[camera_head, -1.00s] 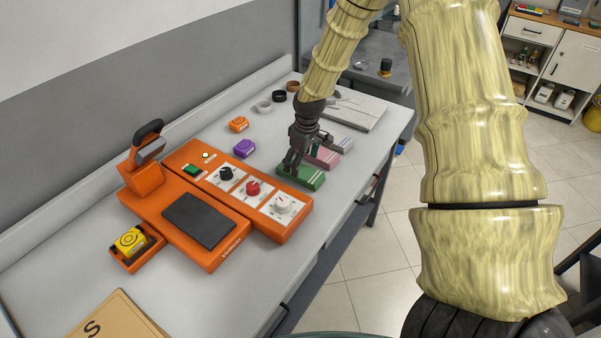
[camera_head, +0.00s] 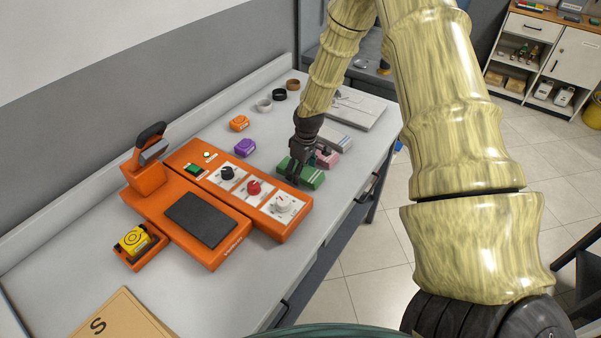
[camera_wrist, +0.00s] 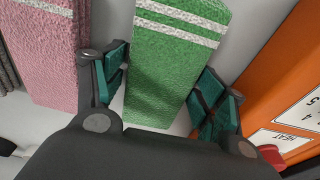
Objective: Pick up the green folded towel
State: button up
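The green folded towel (camera_head: 312,178) lies on the grey table, between the orange machine and the pink towel. In the wrist view the green towel (camera_wrist: 176,60) shows two white stripes at its far end. My gripper (camera_head: 296,178) is at the towel, pointing down. In the wrist view my gripper (camera_wrist: 164,98) is open, with one finger on each side of the towel's near end. A gap shows between the towel and the right finger; the left finger is close to its edge. Part of the towel is hidden behind my gripper in the head view.
The pink towel (camera_wrist: 45,50) lies just left of the green one in the wrist view. The orange machine (camera_wrist: 270,75) with knobs stands close on the right. Purple (camera_head: 244,147) and orange (camera_head: 239,123) small items lie farther back on the table (camera_head: 345,190).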

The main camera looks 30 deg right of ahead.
jog(key=c, duration=0.5)
jog(key=shift+r, duration=0.1)
